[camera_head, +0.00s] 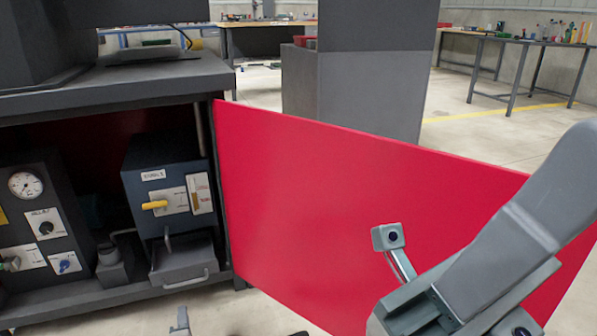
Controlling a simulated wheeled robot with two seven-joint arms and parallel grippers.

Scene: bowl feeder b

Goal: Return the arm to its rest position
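My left gripper (181,322) shows only as a small light-grey piece at the bottom edge, left of centre. The rest of it is cut off, so I cannot tell how far apart its fingers are. It is below and in front of the cabinet, apart from the drawer handle in the picture. My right arm fills the lower right in front of the red door. A small grey block on a thin rod sticks up from it; I cannot make out the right gripper's two fingers. I see nothing held.
The red door (330,200) stands wide open, behind my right arm. The open cabinet (120,80) at left holds a blue-grey box (140,185) with a yellow handle, a pull-out drawer (183,262) and a gauge panel (62,205). A grey pillar (355,90) and tables stand behind.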

